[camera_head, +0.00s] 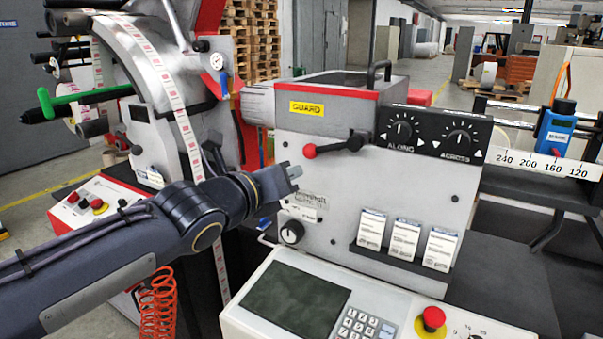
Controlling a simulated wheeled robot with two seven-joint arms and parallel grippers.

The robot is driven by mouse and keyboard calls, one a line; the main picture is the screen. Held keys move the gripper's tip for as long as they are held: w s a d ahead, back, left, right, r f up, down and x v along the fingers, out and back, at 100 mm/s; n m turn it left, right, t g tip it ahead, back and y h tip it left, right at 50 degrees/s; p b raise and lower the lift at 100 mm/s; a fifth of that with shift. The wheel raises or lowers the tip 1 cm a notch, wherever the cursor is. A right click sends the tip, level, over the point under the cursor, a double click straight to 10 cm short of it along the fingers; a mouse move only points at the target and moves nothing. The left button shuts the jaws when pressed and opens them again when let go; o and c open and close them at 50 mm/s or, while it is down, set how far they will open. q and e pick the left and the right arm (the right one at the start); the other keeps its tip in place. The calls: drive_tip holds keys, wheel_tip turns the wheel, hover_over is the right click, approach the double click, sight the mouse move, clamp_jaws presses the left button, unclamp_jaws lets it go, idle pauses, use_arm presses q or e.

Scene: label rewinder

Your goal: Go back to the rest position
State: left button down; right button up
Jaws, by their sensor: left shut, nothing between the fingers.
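My left arm comes in from the left, and its gripper (294,172) is in front of the grey machine housing (365,130). The gripper is shut with nothing in it. It is below the red-knobbed lever (310,151) and above the black knob (291,231); I cannot tell how far it is from the panel. My right gripper is not in the picture.
A label web (175,100) runs down behind my left arm. A green handle (45,102) sticks out at the left. The keypad console (300,300) with a red stop button (432,319) is below. A blue block (557,125) sits on a scale at the right.

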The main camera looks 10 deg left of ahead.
use_arm(q)
drive_tip(key=shift+s+a, duration=0.15)
drive_tip(key=shift+s, duration=0.3)
